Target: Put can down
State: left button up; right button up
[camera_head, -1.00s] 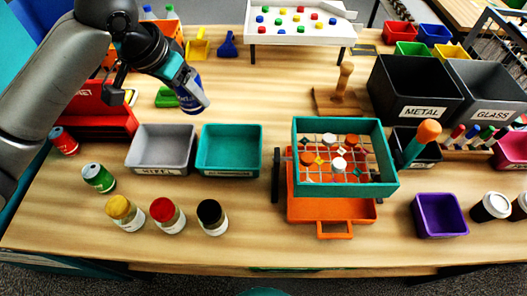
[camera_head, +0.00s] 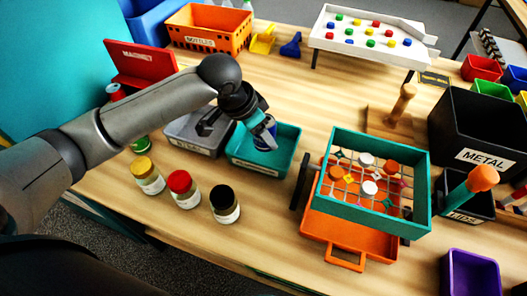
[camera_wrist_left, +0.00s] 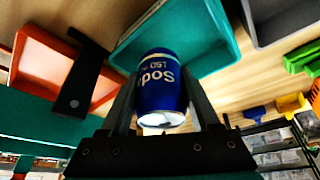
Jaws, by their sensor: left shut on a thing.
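My left gripper (camera_head: 264,132) is shut on a blue can (camera_head: 268,143), over the teal tray (camera_head: 297,148). In the left wrist view the blue can (camera_wrist_left: 161,88), with white lettering, sits between the two fingers of the gripper (camera_wrist_left: 162,95). The teal tray (camera_wrist_left: 215,22) lies behind it there. I cannot tell whether the can touches the tray's floor. The fingers hide part of the can in the head view. My right gripper is not in view.
A grey tray (camera_head: 190,143) stands left of the teal one. Three capped jars, the nearest with a black lid (camera_head: 223,199), stand in front. A teal-framed grid box (camera_head: 427,185) over an orange tray (camera_head: 347,237) is at the right. The black METAL bin (camera_head: 480,130) is further right.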

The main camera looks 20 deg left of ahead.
aim_at(263, 150)
pick_arm(q)
notch_tip(263, 150, down, 6)
jog(key=shift+r+b, duration=0.1)
jog(key=shift+b, duration=0.5)
jog(key=shift+f, duration=0.2)
jog(key=shift+f, duration=0.35)
jog(key=o, duration=1)
